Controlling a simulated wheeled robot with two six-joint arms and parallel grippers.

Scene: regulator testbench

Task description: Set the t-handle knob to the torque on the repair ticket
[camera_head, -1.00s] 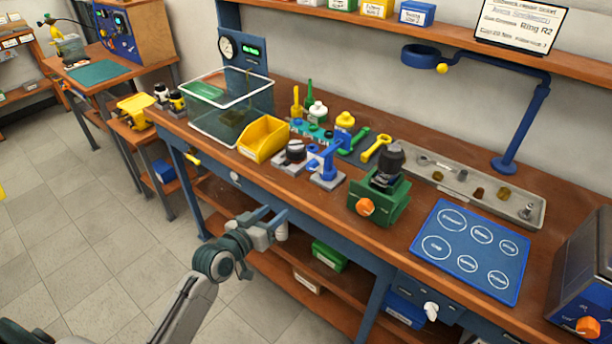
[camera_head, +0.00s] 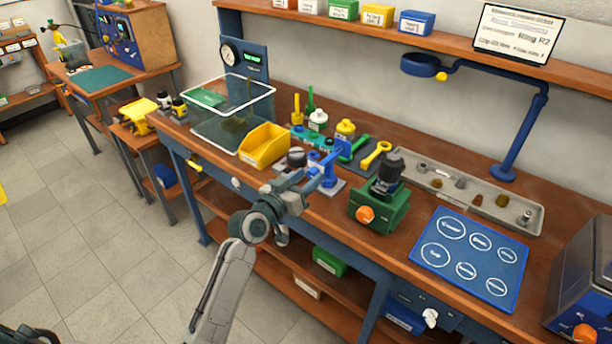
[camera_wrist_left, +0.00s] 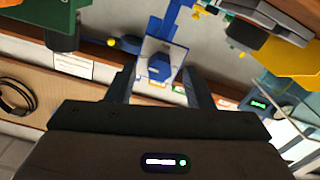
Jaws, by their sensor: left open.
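A blue fixture (camera_head: 328,166) with an upright post and crosspiece stands on a grey base near the bench's front edge; I cannot tell whether it is the t-handle knob. My left gripper (camera_head: 312,184) is open at the fixture's front left, partly overlapping it in the head view. In the left wrist view a blue part (camera_wrist_left: 160,66) on a grey plate shows between the two spread fingers (camera_wrist_left: 160,88); contact cannot be made out. My right gripper is out of view.
A yellow bin (camera_head: 264,146) and a clear tank (camera_head: 214,133) stand left of the fixture. A green block with an orange knob (camera_head: 380,208) stands to its right, before a grey tray (camera_head: 505,207). A blue mat (camera_head: 470,258) lies farther right.

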